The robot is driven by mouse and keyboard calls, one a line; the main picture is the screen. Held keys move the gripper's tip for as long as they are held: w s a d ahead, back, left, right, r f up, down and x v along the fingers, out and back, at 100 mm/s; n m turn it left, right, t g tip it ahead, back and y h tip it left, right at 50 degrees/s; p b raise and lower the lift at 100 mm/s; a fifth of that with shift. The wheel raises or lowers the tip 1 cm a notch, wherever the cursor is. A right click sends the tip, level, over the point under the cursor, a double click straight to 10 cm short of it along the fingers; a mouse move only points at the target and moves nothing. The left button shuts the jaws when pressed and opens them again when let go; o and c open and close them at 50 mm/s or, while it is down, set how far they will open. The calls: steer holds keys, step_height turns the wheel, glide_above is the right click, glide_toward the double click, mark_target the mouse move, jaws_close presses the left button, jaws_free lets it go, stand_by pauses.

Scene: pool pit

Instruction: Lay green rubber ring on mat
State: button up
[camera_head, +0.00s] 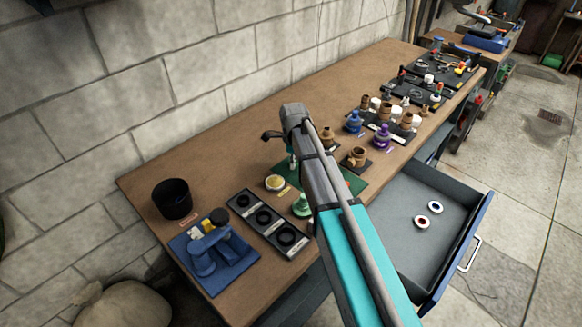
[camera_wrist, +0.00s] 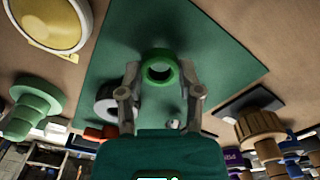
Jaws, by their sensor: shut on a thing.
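The green rubber ring (camera_wrist: 146,66) is between the two fingertips of my gripper (camera_wrist: 160,76) in the wrist view, with the fingers closed on its sides. The green mat (camera_wrist: 205,45) spreads behind the ring. I cannot tell whether the ring touches the mat or hangs just above it. In the head view, my gripper (camera_head: 291,162) points down at the left part of the mat (camera_head: 353,182). My arm hides much of the mat there, and the ring cannot be made out.
A grey-white ring (camera_wrist: 106,108) shows beside the left finger. A black tray (camera_head: 238,206) with rings lies left. An open drawer (camera_head: 400,247) juts out in front, holding two small rings.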

steer(key=shift+f, duration=0.55)
steer(key=shift+f+b, duration=0.15)
steer(key=shift+b, duration=0.25)
steer(key=o, duration=0.7)
steer(key=shift+o, duration=0.2)
steer(key=shift+r, duration=0.2)
step_height(320, 180, up, 12)
steer(key=p, duration=1.2)
